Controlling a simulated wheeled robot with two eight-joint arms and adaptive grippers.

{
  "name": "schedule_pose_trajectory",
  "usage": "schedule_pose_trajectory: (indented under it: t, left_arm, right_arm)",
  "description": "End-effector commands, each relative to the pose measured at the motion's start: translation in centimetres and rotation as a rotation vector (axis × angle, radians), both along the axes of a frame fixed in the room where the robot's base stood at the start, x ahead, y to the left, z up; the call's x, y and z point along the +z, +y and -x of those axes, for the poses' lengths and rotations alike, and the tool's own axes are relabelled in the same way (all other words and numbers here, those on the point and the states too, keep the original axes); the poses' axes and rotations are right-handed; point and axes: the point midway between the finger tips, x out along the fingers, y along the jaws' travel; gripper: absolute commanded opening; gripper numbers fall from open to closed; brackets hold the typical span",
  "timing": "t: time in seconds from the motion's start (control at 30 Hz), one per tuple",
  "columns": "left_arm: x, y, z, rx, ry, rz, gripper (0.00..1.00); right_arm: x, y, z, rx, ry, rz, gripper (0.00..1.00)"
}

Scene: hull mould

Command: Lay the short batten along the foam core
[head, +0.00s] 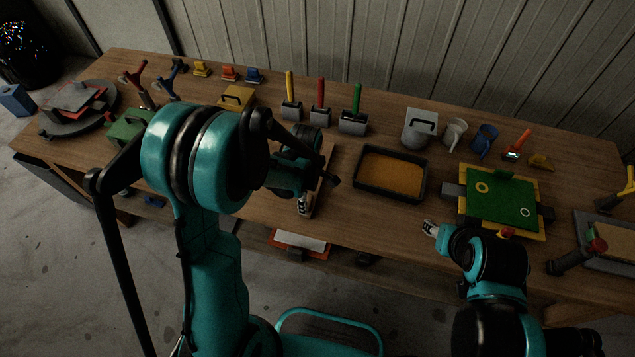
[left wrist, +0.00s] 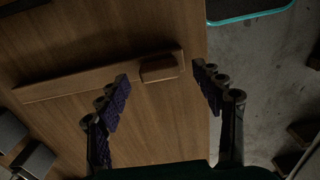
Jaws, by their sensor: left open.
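My left gripper (head: 305,203) is low over the front middle of the table, partly hidden by my left arm. In the left wrist view the left gripper (left wrist: 160,92) is open and empty. A short wooden block (left wrist: 160,68), perhaps the short batten, lies between the fingertip lines, against a long thin wooden strip (left wrist: 75,86). In the head view a wooden edge (head: 325,185) shows beside the gripper. A green sheet (head: 497,200) on a yellow panel lies at the right; I cannot tell whether this is the foam core. My right gripper (head: 432,228) is left of that panel, its jaws unclear.
A dark tray (head: 423,179) with orange-brown contents sits between the grippers. Rollers (head: 320,111), a grey jug (head: 420,127) and cups line the back. The table's front edge is close to the left gripper.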

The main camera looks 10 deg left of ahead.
Motion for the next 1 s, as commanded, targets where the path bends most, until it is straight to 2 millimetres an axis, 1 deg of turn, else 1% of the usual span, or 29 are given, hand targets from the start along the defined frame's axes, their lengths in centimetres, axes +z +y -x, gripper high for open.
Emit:
schedule_pose_trajectory:
  t: [0.03,0.1,0.3,0.33,0.37,0.4,0.47,0.5,0.57,0.6,0.87,1.0]
  left_arm:
    - [-0.7,0.0,0.0,0.0,0.0,0.0,0.67]
    - [-1.0,0.0,0.0,0.0,0.0,0.0,0.67]
    - [-0.9,0.0,0.0,-0.001,0.0,0.0,0.67]
    - [-0.9,0.0,0.0,-0.001,0.0,0.0,0.65]
    - [-0.9,0.0,0.0,-0.001,0.0,0.0,0.57]
    - [-0.9,0.0,0.0,-0.001,0.0,0.0,0.46]
    - [-0.9,0.0,0.0,-0.001,0.0,0.0,0.3]
    - [-0.9,0.0,0.0,-0.001,0.0,0.0,0.2]
    - [-0.9,0.0,0.0,-0.001,-0.001,0.0,0.04]
    - [-0.9,0.0,0.0,-0.001,-0.001,0.0,0.0]
    - [-0.8,0.0,0.0,-0.001,-0.001,0.0,0.0]
    - [0.0,0.0,0.0,-0.001,-0.001,0.0,0.0]
  right_arm:
    - [-0.3,0.0,0.0,0.0,0.0,0.0,0.42]
    - [-0.4,0.0,0.0,0.0,0.0,0.0,0.42]
    - [-0.3,0.0,0.0,0.0,0.0,0.0,0.42]
    - [-0.3,0.0,0.0,0.0,0.0,0.0,0.42]
    - [-0.3,0.0,0.0,0.0,0.0,0.0,0.42]
    - [-0.3,0.0,0.0,0.0,0.0,0.0,0.42]
    - [-0.3,0.0,0.0,0.0,0.0,0.0,0.42]
    - [-0.3,0.0,0.0,0.0,0.0,0.0,0.42]
    - [-0.3,0.0,0.0,0.0,0.0,0.0,0.42]
    - [-0.3,0.0,0.0,0.0,0.0,0.0,0.42]
    - [-0.3,0.0,0.0,0.0,0.0,0.0,0.42]
    - [0.1,0.0,0.0,0.0,0.0,0.0,0.42]
